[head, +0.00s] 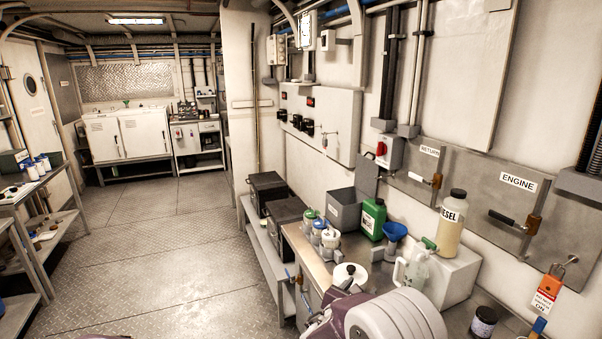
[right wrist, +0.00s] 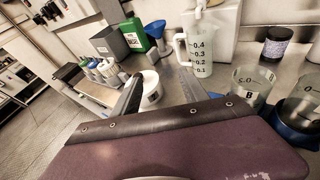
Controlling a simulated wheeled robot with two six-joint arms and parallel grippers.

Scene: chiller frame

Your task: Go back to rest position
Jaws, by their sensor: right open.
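My right gripper (right wrist: 160,82) is open, its two dark fingers spread apart over the counter in the right wrist view. Nothing is clamped between them. A white roll (right wrist: 151,88) shows behind and beside the left finger. In the head view my right arm comes in at the bottom, and its fingers are hard to make out there. The roll (head: 350,275) stands just beyond the arm. A clear measuring jug (head: 414,268) stands near it; the jug (right wrist: 198,50) is ahead of the fingers in the wrist view. My left gripper is not in view.
The metal counter (head: 312,262) holds small bottles, a green canister (head: 373,219), a blue funnel (head: 395,232) and a diesel bottle (head: 450,225) on a white block. Two beakers (right wrist: 250,85) stand right of the fingers. The floor (head: 170,270) at left is clear.

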